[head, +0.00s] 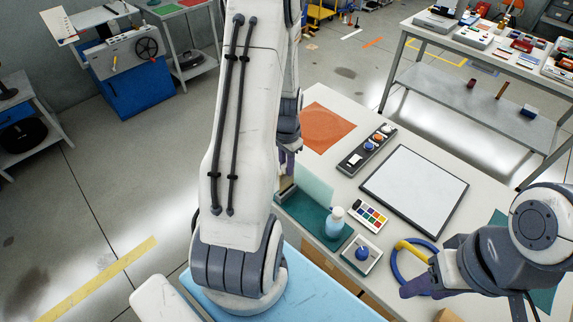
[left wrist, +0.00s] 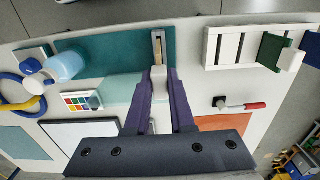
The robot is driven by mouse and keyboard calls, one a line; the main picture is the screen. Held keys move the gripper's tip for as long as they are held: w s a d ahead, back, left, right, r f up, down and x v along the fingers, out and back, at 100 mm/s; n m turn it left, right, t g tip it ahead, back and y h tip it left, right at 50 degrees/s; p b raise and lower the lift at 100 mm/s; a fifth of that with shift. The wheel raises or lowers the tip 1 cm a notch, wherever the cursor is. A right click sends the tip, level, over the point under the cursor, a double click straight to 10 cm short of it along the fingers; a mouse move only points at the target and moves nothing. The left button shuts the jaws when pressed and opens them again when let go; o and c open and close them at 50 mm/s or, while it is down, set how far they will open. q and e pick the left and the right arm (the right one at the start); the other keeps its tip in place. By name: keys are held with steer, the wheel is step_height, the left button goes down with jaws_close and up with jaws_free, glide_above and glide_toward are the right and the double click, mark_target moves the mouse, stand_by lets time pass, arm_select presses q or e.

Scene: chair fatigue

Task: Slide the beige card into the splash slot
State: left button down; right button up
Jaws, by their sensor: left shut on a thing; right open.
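My left gripper (left wrist: 158,76) is shut on the beige card (left wrist: 159,86), which shows between its purple fingers in the left wrist view. I cannot tell whether the card touches the holder. In the head view my left gripper (head: 287,160) is partly hidden behind my arm, above the near-left edge of the teal mat (head: 312,222). A pale green upright panel (head: 315,186) stands beside it. My right gripper (head: 420,285) is open and empty at the lower right.
A white rack (left wrist: 228,62) and red-handled tool (left wrist: 240,105) are right in the left wrist view. An orange sheet (head: 326,128) lies behind.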

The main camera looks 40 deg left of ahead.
mark_target(287, 187)
arm_select(q)
steer(key=shift+f+b, duration=1.45)
steer(key=shift+f, duration=0.55)
stand_by(0.3)
steer(key=c, duration=0.7)
jaws_free()
step_height(287, 187, up, 10)
steer(key=shift+r+b, duration=0.25)
steer(key=shift+b, duration=0.5)
